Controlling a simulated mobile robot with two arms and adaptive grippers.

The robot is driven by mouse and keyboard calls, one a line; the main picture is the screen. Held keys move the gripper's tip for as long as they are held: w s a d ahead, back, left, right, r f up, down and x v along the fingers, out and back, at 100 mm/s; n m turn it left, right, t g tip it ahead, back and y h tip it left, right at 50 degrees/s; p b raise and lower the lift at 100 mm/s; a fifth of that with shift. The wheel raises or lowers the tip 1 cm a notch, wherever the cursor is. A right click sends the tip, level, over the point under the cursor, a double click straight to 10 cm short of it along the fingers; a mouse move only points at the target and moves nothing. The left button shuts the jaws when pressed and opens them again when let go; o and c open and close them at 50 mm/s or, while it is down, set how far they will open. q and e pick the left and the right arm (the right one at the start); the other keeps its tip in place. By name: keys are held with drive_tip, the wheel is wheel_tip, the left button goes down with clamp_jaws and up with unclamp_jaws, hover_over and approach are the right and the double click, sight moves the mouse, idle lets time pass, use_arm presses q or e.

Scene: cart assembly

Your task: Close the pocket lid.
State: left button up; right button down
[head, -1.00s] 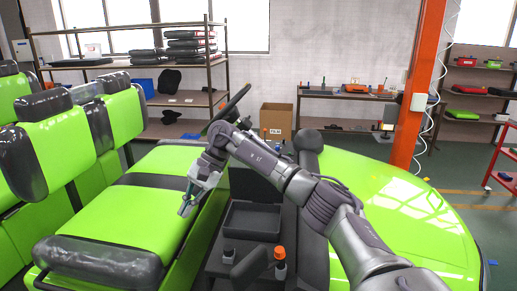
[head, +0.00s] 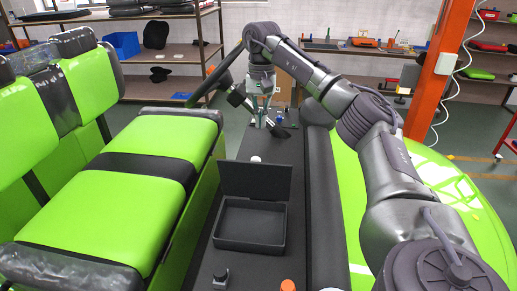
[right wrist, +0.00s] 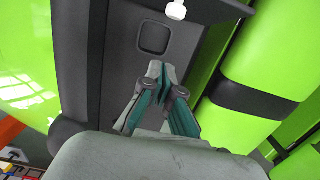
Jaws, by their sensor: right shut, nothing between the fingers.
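The pocket (head: 215,232) is a dark rectangular tray in the black console, in the lower middle of the head view. Its lid (head: 255,181) stands up along the pocket's far edge, so the pocket is open. My right gripper (head: 265,122) is beyond the lid, farther along the console, pointing down and apart from the lid. In the right wrist view my right gripper (right wrist: 160,72) shows its fingertips together with nothing between them, over the console near a square recess (right wrist: 155,38). My left gripper is not in view.
A white knob (head: 256,159) shows just beyond the lid; a black knob (head: 221,277) and an orange-topped one (head: 288,286) stand nearer. The green seat (head: 110,215) is left, the steering wheel (head: 217,75) beyond it. The green hood (head: 350,200) is right.

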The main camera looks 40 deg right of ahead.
sight(256, 177)
use_arm(q)
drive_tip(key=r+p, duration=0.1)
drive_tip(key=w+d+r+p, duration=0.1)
drive_tip(key=p, duration=0.1)
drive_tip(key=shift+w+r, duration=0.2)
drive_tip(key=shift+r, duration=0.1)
use_arm(e)
drive_tip(key=s+a+f, duration=0.2)
drive_tip(key=a+f, duration=0.1)
drive_tip(key=f, duration=0.3)
drive_tip(key=shift+s+a+f, duration=0.15)
drive_tip(key=shift+s+f, duration=0.1)
drive_tip(key=shift+f, duration=0.15)
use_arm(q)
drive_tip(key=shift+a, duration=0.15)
